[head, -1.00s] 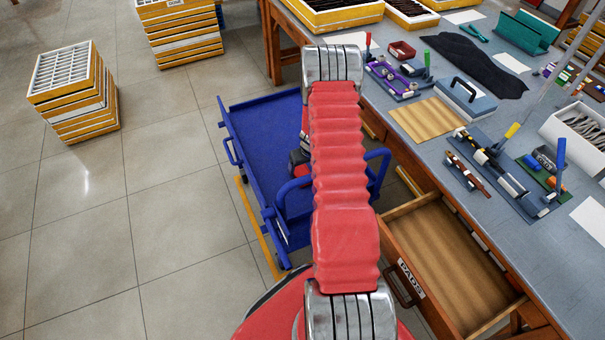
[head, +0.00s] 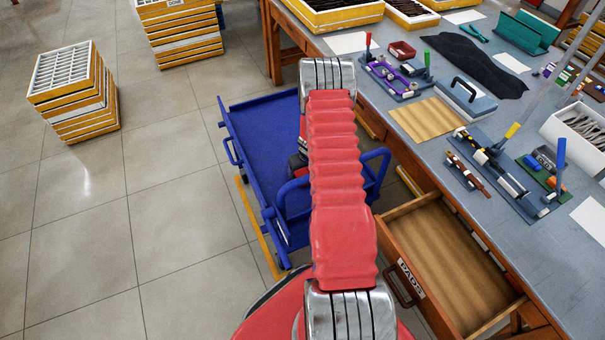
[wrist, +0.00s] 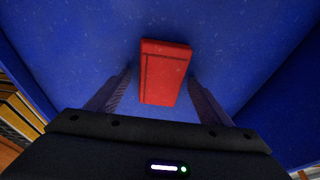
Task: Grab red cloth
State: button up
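The red cloth (wrist: 163,75) shows in the wrist view as a flat, folded rectangle lying on the blue bed of the cart (wrist: 75,40). My gripper (wrist: 160,85) is open, with one dark finger on each side of the cloth. The lower part of the cloth lies between the fingers, with a gap on both sides. I cannot tell the exact height of the fingers above the bed. In the head view the blue cart (head: 255,130) stands beside the workbench.
The workbench (head: 395,160) runs along the right, with an open, empty drawer (head: 450,265) jutting out near the cart. Blue rails (head: 375,165) rise at the cart's near end. Stacked yellow trays (head: 75,95) stand on the floor at left. The tiled floor between is clear.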

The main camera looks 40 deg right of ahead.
aim_at(303, 173)
jog(key=c, duration=1)
jog(key=shift+r, duration=5)
